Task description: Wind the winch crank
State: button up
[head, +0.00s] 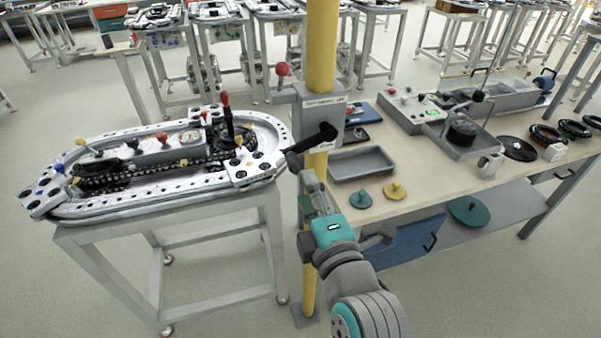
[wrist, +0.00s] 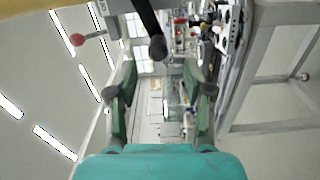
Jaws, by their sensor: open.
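The winch is a grey box (head: 322,108) with a label plate, fixed to a yellow post (head: 321,45). My gripper (head: 309,178) is below the crank, with open, empty fingers. In the wrist view the crank (wrist: 149,25) comes down from the top edge, and its rounded black end lies ahead of the gap between my open fingertips (wrist: 160,72). I see no contact. A lever with a red ball (head: 282,69) stands at the box's left; it also shows in the wrist view (wrist: 77,40).
A ring track (head: 120,208) on a grey stand is left of the post. Floor is free in front.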

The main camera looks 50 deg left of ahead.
jog(key=shift+v, duration=1.6)
